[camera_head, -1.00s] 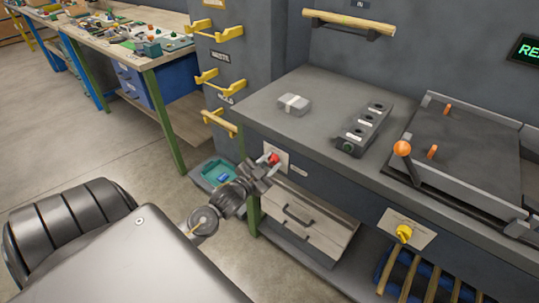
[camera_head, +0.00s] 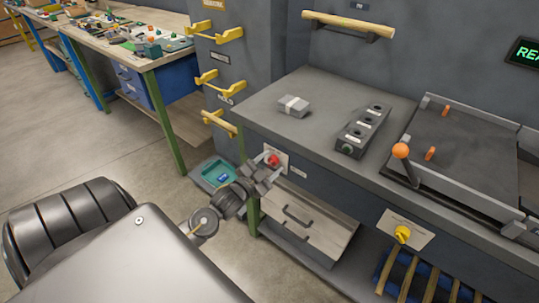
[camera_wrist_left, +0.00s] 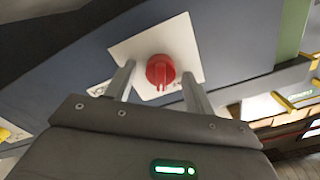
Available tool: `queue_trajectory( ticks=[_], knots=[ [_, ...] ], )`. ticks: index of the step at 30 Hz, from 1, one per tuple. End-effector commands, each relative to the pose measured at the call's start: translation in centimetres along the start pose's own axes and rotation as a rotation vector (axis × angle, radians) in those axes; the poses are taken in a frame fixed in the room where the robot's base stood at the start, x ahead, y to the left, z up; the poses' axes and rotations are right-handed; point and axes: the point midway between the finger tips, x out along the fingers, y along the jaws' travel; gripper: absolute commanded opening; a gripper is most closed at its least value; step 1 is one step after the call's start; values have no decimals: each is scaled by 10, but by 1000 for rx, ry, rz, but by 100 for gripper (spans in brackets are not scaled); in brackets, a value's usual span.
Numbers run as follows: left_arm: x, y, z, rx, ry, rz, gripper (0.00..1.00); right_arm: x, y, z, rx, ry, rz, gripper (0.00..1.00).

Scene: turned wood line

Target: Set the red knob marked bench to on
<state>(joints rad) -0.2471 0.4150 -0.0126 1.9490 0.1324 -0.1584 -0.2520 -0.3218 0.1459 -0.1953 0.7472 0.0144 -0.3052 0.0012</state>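The red knob (camera_head: 273,160) sits on a pale plate on the front of the grey workbench, near its left corner. The left wrist view shows the red knob (camera_wrist_left: 161,70) with its ridge, on a white plate (camera_wrist_left: 185,38). My left gripper (camera_head: 262,163) is at the knob. In the wrist view its two fingers (camera_wrist_left: 158,80) stand apart, one on each side of the knob, with gaps visible. A label (camera_wrist_left: 98,89) beside the plate is partly hidden by a finger. My right gripper is not in view.
A yellow knob (camera_head: 403,233) is on another plate further right. An orange-tipped lever (camera_head: 402,151) and a black button box (camera_head: 363,131) are on the benchtop.

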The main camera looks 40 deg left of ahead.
Motion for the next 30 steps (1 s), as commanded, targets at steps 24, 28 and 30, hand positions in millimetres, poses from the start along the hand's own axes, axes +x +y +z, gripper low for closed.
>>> queue_trajectory(
  ticks=[24, 28, 30],
  knots=[
    [-89, 1, 1, -1, -2, 1, 54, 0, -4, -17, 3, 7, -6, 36],
    [-102, 0, 1, -1, -1, 0, 54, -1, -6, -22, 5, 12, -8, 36],
    [-106, 0, 0, -1, 0, -1, 54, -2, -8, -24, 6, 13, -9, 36]
  ],
)
